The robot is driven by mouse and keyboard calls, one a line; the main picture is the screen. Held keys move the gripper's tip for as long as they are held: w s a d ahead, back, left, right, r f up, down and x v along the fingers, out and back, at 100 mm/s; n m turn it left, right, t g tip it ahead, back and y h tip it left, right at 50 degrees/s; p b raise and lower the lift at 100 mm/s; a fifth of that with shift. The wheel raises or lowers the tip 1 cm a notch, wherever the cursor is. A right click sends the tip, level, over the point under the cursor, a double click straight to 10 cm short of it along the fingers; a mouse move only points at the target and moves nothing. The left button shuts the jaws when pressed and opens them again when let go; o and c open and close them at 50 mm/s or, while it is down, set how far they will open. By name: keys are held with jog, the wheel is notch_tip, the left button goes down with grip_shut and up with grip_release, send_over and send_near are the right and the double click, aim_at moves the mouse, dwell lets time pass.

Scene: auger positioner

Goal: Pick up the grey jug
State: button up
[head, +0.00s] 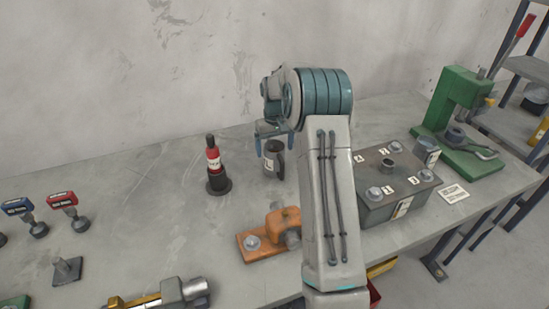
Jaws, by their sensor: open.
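The grey jug (274,164) is a small dark grey vessel with a pale label, standing upright on the grey workbench (150,190), just right of a red and black bottle. My gripper (268,146) is at the end of my arm, in front of and just above the jug in the picture. The jaws are open. Whether the fingers touch the jug or straddle it I cannot tell. My arm's wrist and forearm hide the bench to the right of the jug.
A red and black bottle (214,165) stands close left of the jug. An orange clamp block (268,240) lies in front. A grey numbered box (385,190) and a green press (462,110) stand at right. A wall rises behind. The bench's left middle is fairly clear.

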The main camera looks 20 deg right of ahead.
jog(key=shift+f, duration=1.35)
jog(key=shift+r, duration=0.1)
jog(key=c, duration=1.3)
jog(key=shift+r, duration=0.1)
jog(key=shift+r, duration=0.6)
jog(key=r, duration=0.1)
jog(key=r+b, duration=0.1)
jog(key=shift+w+d+r, duration=0.15)
jog(key=shift+d+r, duration=0.05)
jog(key=shift+r, duration=0.2)
jog(key=w+d+r, duration=0.1)
jog(key=d+r, duration=0.1)
jog(key=d, duration=0.1)
jog(key=w+d+r, duration=0.2)
jog(key=d, duration=0.1)
jog(key=w+d+r, duration=0.1)
jog(key=d+r, duration=0.1)
jog(key=d, duration=0.2)
jog(key=shift+w+d+r, duration=0.1)
jog(key=shift+w+r, duration=0.2)
jog(key=shift+r, duration=0.1)
